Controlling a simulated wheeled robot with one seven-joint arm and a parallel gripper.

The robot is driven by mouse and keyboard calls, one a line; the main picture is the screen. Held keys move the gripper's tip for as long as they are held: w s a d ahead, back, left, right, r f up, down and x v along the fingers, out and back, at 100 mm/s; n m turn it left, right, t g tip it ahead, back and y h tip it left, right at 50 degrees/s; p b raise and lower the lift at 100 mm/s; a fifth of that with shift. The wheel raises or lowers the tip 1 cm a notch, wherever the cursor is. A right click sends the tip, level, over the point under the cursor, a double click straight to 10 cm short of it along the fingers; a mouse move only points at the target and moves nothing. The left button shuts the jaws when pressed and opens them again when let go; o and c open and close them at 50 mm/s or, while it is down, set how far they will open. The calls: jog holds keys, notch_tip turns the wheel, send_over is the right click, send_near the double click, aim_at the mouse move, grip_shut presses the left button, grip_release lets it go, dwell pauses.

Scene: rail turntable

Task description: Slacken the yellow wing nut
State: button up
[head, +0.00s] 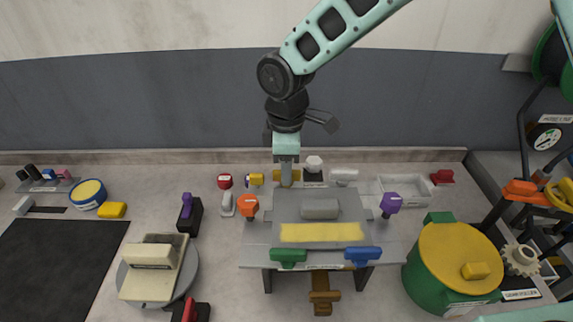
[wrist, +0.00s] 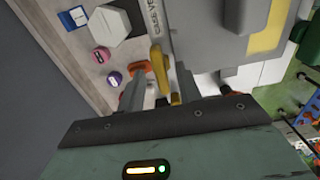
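The yellow wing nut (head: 296,175) sits at the back edge of the grey work stand in the head view, partly hidden by my gripper. My gripper (head: 287,172) points down at it from above. In the wrist view the yellow wing nut (wrist: 157,66) shows between the two grey fingers of my gripper (wrist: 160,80). The fingers stand apart on either side of it. I cannot tell whether either finger touches it.
The grey stand (head: 262,240) carries an orange knob (head: 248,204), a purple knob (head: 391,202), a green handle (head: 288,256) and a blue handle (head: 362,255). A white hexagonal piece (head: 314,163) is close by on the right. A green drum (head: 425,285) stands at right.

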notch_tip(320, 180, up, 17)
jog(key=b, duration=0.4)
jog(key=shift+r, duration=0.2)
jog(key=shift+s, duration=0.1)
